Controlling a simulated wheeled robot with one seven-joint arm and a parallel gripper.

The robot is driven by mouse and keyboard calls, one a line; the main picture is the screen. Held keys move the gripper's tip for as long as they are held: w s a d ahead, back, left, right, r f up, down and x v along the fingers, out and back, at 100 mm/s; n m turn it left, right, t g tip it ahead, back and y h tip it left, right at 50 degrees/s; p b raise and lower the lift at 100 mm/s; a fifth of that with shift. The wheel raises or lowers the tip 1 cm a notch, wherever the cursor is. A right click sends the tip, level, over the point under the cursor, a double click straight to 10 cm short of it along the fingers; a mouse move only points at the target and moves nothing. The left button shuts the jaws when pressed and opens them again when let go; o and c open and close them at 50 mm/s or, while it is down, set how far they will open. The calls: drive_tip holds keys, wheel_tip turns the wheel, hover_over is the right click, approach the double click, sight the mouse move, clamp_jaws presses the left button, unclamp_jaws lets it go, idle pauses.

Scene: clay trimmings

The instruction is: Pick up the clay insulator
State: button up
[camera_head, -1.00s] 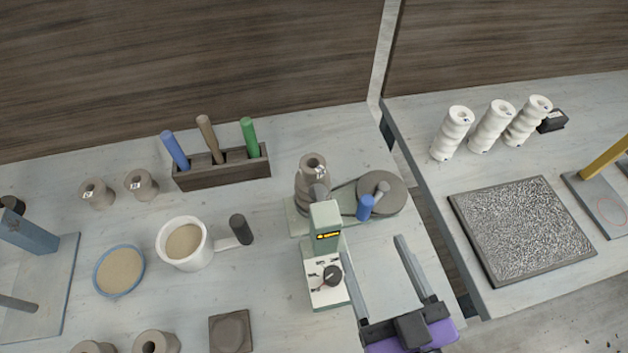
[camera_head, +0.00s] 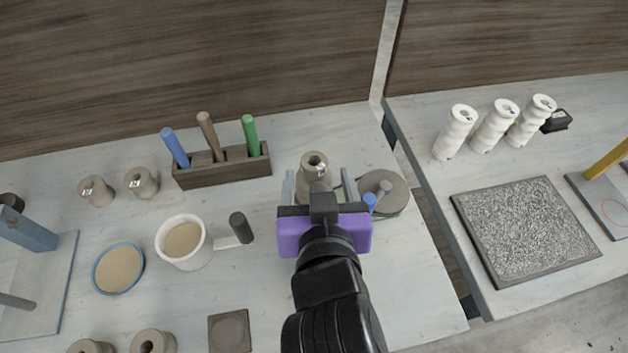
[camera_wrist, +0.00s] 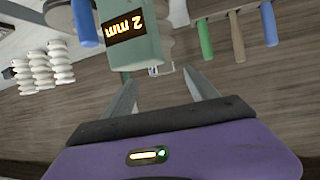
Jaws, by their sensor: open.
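A grey-brown ribbed clay insulator (camera_head: 314,166) stands at the back of the trimming machine in the head view, with a small label on its hollow top. My gripper (camera_head: 319,172) is open, one finger on each side of the insulator in that view. Its purple body hides the insulator's lower part and most of the machine. I cannot tell whether the fingers touch the clay. In the wrist view my open fingers (camera_wrist: 164,88) have nothing visibly held between them. The machine's green head (camera_wrist: 132,35) with its "2 mm" display is close by; the insulator is mostly hidden there.
The machine's round wheel (camera_head: 392,196) and blue knob (camera_head: 370,200) are right beside my gripper. A tool rack (camera_head: 222,172) stands behind left, and a white mug (camera_head: 184,243) and a blue-rimmed bowl (camera_head: 118,269) to the left. White insulators (camera_head: 494,126) stand on the right table.

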sight(314, 167)
drive_tip(key=shift+a+p+x, duration=0.2)
drive_tip(key=shift+p+x, duration=0.3)
drive_tip(key=shift+x, duration=2.65)
clamp_jaws()
